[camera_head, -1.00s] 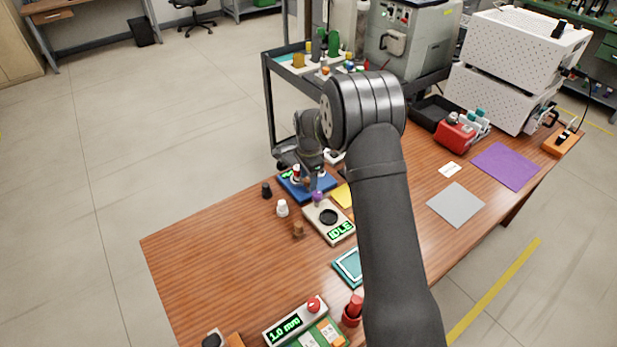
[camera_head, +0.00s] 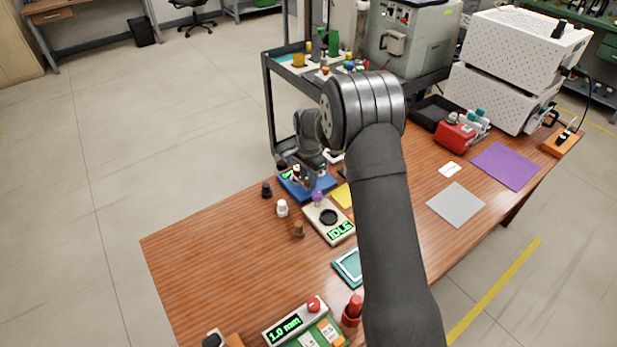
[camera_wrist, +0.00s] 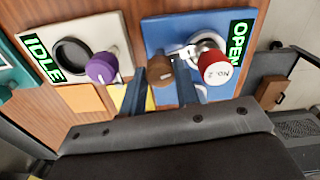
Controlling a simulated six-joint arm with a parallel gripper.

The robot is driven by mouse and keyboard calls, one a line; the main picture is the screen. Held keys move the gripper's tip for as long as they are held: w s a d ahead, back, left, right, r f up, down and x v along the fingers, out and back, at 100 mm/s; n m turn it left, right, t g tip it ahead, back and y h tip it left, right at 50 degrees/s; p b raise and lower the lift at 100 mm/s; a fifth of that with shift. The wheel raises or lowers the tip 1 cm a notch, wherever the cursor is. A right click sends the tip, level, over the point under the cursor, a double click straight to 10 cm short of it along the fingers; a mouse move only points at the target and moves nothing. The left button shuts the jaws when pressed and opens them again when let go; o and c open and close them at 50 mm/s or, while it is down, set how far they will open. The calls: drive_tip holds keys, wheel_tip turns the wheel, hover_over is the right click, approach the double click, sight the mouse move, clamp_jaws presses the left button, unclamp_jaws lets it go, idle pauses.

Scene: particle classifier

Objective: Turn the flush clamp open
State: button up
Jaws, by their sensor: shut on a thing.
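A blue device (camera_wrist: 160,35) stands on the table, with a green display (camera_wrist: 237,44) reading OPEN. A brown knob (camera_wrist: 160,72) on it sits between the two fingers of my gripper (camera_wrist: 161,88), which is shut on this knob. A red cap marked No. 2 (camera_wrist: 215,70) stands just right of the fingers in the wrist view, over a pale round seat. In the head view the blue device (camera_head: 322,190) is partly hidden under my wrist, and the knob and fingertips cannot be made out clearly.
A beige unit (camera_head: 316,222) reading IDLE stands close by, with a purple knob (camera_wrist: 102,67) near the left finger. White (camera_head: 282,208), black (camera_head: 266,190) and brown (camera_head: 298,229) small pieces stand beside it. The front-left tabletop (camera_head: 215,255) is clear.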

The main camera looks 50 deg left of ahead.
drive_tip(key=n, duration=1.1)
drive_tip(key=shift+n, duration=1.9)
drive_tip(key=o, duration=1)
drive_tip(key=shift+r, duration=0.15)
wheel_tip(320, 180, up, 17)
drive_tip(key=shift+r, duration=0.1)
wheel_tip(320, 180, down, 18)
drive_tip(key=shift+r, duration=0.25)
